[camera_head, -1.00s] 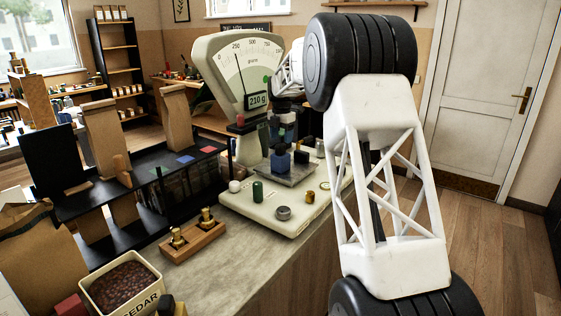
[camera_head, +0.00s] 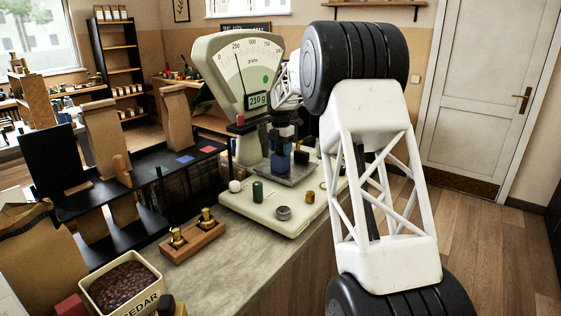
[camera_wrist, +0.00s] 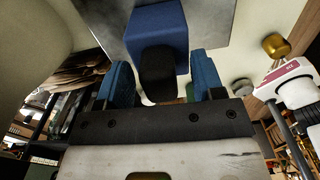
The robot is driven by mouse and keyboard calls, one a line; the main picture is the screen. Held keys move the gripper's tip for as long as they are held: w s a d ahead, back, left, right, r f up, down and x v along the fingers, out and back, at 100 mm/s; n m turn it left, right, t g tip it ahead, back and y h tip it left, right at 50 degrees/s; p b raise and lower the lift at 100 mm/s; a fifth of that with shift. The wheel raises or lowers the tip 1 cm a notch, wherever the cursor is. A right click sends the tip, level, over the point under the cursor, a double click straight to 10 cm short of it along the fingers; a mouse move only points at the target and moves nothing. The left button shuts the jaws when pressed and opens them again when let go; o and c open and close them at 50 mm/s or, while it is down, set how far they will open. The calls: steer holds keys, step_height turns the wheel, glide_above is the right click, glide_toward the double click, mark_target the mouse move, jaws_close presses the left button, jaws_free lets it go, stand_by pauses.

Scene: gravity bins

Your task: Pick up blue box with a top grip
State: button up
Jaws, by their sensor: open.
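The blue box (camera_head: 279,163) stands on the metal pan of the scale in the head view, partly hidden by my gripper. In the wrist view the blue box (camera_wrist: 157,28) fills the top middle, with a dark rounded knob (camera_wrist: 158,72) on its near side. My gripper (camera_head: 283,146) is just above the box in the head view. In the wrist view my gripper (camera_wrist: 164,82) is open, its two blue fingers either side of the dark knob with gaps. I cannot tell how far the fingertips reach down beside the box.
A dark block (camera_head: 301,157) stands close right of the box on the pan (camera_head: 297,176). The scale (camera_head: 236,75) dial rises behind and left. Small weights, including a green cylinder (camera_head: 257,190) and a brass one (camera_head: 310,197), sit on the scale base.

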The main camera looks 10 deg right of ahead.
jaws_close()
stand_by(0.3)
steer(key=shift+r, duration=0.1)
steer(key=shift+r, duration=1.55)
steer(key=shift+s+r, duration=0.15)
steer(key=shift+r, duration=0.05)
steer(key=s+r, duration=0.1)
steer(key=s, duration=1.4)
steer(key=shift+s+r, duration=0.2)
steer(key=shift+s, duration=0.1)
steer(key=shift+d, duration=0.1)
